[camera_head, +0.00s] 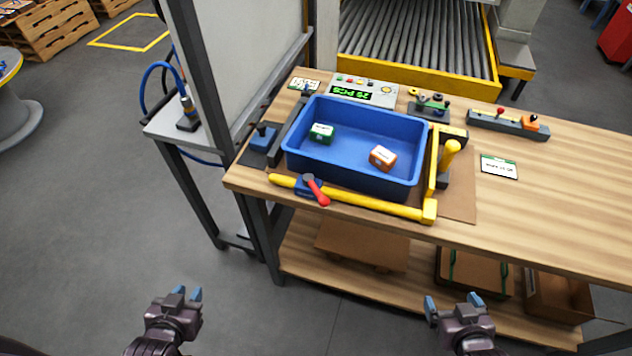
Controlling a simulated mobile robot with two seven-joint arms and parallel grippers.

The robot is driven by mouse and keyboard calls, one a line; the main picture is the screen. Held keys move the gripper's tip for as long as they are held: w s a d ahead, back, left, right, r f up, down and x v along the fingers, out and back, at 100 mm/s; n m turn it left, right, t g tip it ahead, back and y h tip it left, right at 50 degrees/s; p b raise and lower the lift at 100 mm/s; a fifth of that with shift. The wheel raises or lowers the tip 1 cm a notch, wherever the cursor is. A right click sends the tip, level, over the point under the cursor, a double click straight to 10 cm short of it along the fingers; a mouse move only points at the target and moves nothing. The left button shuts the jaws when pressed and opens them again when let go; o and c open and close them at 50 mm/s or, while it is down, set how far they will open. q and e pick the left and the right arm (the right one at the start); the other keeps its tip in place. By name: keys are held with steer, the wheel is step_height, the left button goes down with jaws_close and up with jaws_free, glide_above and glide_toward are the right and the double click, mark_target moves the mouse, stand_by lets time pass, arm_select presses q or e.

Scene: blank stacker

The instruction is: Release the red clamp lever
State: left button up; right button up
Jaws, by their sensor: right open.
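The red clamp lever (317,190) sits on a dark blue clamp body (307,187) at the front edge of the table. It slants down to the right across the yellow bar (360,203) in front of a blue bin (353,176). The bin holds a green box (321,132) and an orange box (383,157). My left gripper (187,294) is low at the left, in front of the table, with its blue fingertips apart and nothing between them. My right gripper (452,303) is low at the right, open and empty. Both are well away from the lever.
The wooden table (560,190) is clear at its right. A yellow upright handle (448,156) stands right of the bin. A control box with a green display (352,92) is behind it. A grey frame post (205,70) rises at the left. A roller conveyor (415,40) lies beyond.

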arm_select(q)
steer(key=shift+t, duration=0.6)
steer(key=w+r, duration=0.2)
steer(key=w, duration=0.1)
steer(key=w+d, duration=0.1)
steer(key=w, duration=0.1)
steer(key=shift+w+r, duration=0.15)
steer(key=shift+r, duration=0.25)
jaws_close()
steer(key=w+d+r+m+t+h, duration=0.3)
steer(key=w+d+r+m+h, duration=0.25)
steer(key=w+d+r, duration=1.25)
steer(key=w+d+r+m+g+h, duration=0.1)
steer(key=w+d+r+m+g, duration=0.15)
steer(key=d, duration=0.65)
steer(key=w+d+r+m+g+h, duration=0.1)
steer(key=d+r+m+g, duration=0.25)
steer(key=d, duration=0.45)
steer(key=w+d+r+m+g, duration=0.15)
steer(key=d+r+g, duration=0.25)
steer(key=d, duration=0.5)
steer(key=s+a+f+n+g+y, duration=0.1)
steer(key=s+a+f+g+y, duration=0.2)
steer(key=a+f+y, duration=0.1)
steer(key=s+a+f+n+g+y, duration=0.1)
steer(key=s+a+f+g+y, duration=0.2)
steer(key=a+y, duration=0.3)
steer(key=a+f+g, duration=0.1)
steer(key=a, duration=0.2)
steer(key=shift+b, duration=0.4)
